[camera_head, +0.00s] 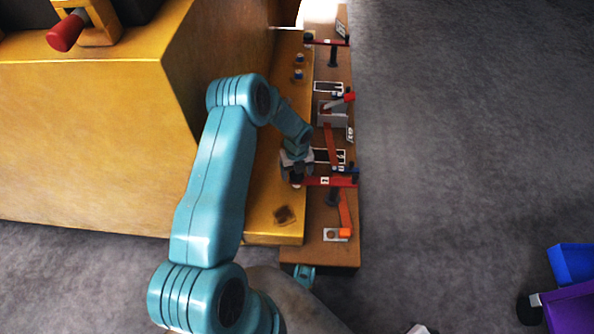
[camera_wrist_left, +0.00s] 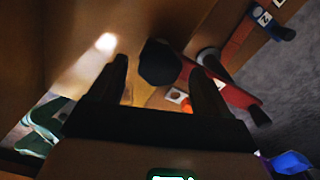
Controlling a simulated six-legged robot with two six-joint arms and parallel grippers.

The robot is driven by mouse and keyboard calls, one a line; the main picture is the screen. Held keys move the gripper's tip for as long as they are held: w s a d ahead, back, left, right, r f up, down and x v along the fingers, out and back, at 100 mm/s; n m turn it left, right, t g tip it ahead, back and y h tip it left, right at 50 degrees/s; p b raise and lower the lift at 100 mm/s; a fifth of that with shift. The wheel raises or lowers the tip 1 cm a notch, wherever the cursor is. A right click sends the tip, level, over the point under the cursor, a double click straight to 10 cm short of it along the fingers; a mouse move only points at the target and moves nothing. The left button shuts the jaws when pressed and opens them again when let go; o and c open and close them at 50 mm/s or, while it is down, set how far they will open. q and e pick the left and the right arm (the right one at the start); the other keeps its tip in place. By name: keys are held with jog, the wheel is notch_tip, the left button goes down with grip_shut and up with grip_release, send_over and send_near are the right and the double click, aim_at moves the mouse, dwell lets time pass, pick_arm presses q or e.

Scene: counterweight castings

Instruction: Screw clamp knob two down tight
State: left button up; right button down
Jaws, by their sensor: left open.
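A red clamp bar (camera_head: 318,181) with a small white number label lies across the near part of the narrow wooden board. It also shows in the left wrist view (camera_wrist_left: 240,95). A dark, faceted round knob (camera_wrist_left: 160,62) shows between the fingertips in the left wrist view. My left gripper (camera_head: 296,181) is at the left end of this bar in the head view and largely hides the knob there. In the left wrist view the fingers (camera_wrist_left: 160,75) are spread, with a gap on each side of the knob. My right gripper is not in view.
A second red bar (camera_head: 326,42) on a black post stands at the far end of the board. A grey block with a red-tipped lever (camera_head: 334,114) sits between. A large yellow casting (camera_head: 90,140) stands left. Blue and purple bins (camera_head: 572,264) stand right; grey floor between is clear.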

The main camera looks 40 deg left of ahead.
pick_arm(q)
notch_tip(320, 180, up, 16)
jog(key=p, duration=0.4)
jog(key=shift+p, duration=0.4)
